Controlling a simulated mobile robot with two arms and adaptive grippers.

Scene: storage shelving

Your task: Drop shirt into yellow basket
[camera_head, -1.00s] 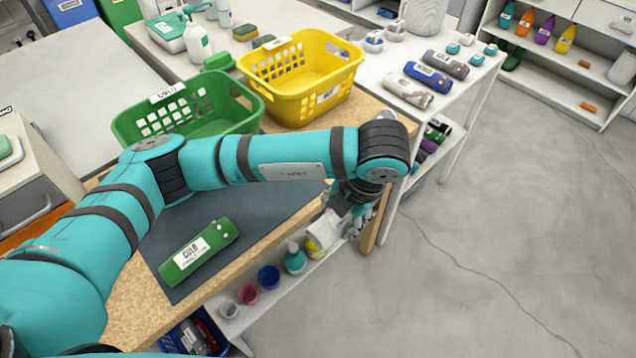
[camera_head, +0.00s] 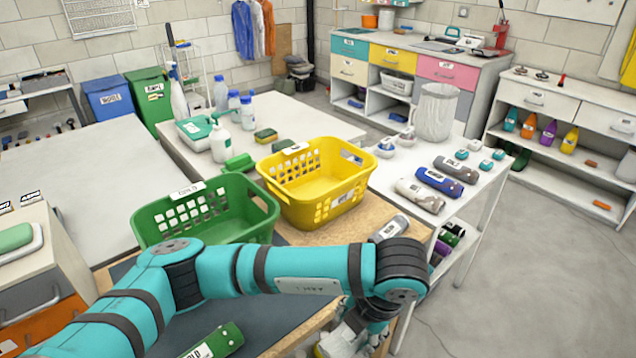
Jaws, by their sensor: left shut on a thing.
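The yellow basket (camera_head: 345,200) stands upright on the wooden worktable, behind my left forearm, and looks empty. My left gripper (camera_head: 370,342) points down beyond the table's front edge, low and right of the basket. It is shut on a whitish thing (camera_head: 343,338), mostly hidden and cut off by the frame. Whether this is a shirt I cannot tell. Rolled, labelled bundles lie on the white table: blue (camera_head: 440,181), patterned (camera_head: 420,196) and grey (camera_head: 456,168). Another grey roll (camera_head: 390,228) lies by my wrist. My right gripper is out of view.
A green basket (camera_head: 205,225) stands left of the yellow one. Bottles and sponges stand behind the baskets. The floor (camera_head: 540,270) at right is clear.

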